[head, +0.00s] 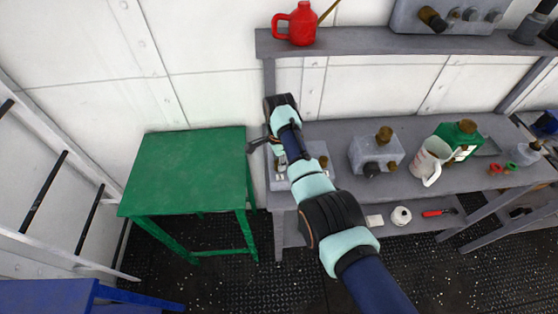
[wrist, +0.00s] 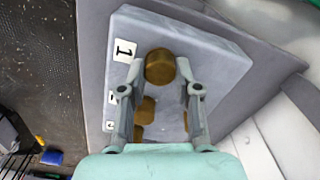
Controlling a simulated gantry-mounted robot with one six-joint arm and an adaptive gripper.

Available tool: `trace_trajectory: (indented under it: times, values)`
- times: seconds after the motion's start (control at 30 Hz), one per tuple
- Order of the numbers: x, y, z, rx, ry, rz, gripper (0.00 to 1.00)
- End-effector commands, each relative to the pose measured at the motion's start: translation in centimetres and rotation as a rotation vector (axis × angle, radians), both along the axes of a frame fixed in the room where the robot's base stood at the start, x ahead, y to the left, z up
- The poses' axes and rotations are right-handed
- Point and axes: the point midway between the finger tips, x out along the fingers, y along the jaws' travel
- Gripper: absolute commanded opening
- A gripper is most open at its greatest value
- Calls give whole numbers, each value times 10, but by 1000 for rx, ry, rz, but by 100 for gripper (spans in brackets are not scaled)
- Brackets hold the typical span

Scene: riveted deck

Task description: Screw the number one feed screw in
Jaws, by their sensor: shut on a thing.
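The number one feed screw (wrist: 160,66) is a round brass knob on a grey block (wrist: 222,72), beside a white label (wrist: 124,50) marked 1. My gripper (wrist: 160,72) is shut on this knob, one finger on each side, in the wrist view. Two more brass knobs (wrist: 146,109) show below it between the fingers, partly hidden. In the head view the grey block (head: 312,152) sits at the left end of the grey bench, mostly behind my arm. The number one screw is hidden there. How deep the screw sits cannot be told.
A green table (head: 190,165) stands left of the grey bench (head: 345,195). A shelf (head: 400,40) with a red can (head: 297,24) runs above.

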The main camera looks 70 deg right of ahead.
Motion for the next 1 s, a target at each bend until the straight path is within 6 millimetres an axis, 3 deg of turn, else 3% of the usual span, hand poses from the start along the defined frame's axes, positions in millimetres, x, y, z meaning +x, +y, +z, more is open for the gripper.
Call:
trace_trajectory:
  times: [0.4,0.9,0.93,1.0]
  values:
    - [-1,-1,3,-2,1,-162,0]
    - [-1,-1,3,-1,1,-177,0]
    - [-1,-1,3,-1,1,-177,37]
    - [-1,-1,3,-1,1,-176,49]
